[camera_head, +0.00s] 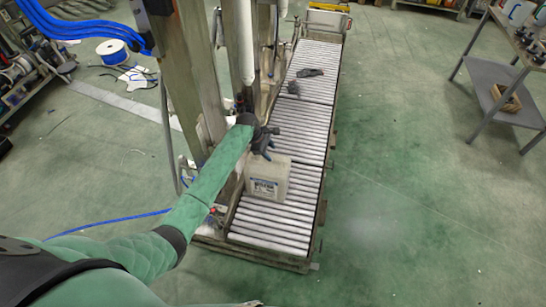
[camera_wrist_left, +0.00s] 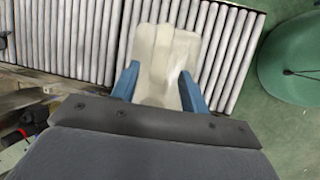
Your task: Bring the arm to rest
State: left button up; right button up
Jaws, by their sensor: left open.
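My left arm in its green sleeve reaches in from the left, over the roller conveyor (camera_head: 285,215). My left gripper (camera_head: 265,146) is dark and sits just above and behind a beige jug (camera_head: 268,180) with a label, which stands upright on the rollers. In the left wrist view the blue fingers (camera_wrist_left: 159,88) are spread apart, with the pale jug (camera_wrist_left: 165,45) between and beyond them. I cannot tell whether the fingers touch the jug. My right gripper is not in view.
Tall metal posts (camera_head: 190,70) stand left of the conveyor, close to my left arm. Dark items (camera_head: 309,73) lie farther along the rollers. A grey shelf cart (camera_head: 495,85) is at the right. Blue hoses (camera_head: 85,27) hang top left. The green floor right of the conveyor is clear.

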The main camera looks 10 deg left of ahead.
pick_arm(q)
jog(key=shift+v, duration=0.75)
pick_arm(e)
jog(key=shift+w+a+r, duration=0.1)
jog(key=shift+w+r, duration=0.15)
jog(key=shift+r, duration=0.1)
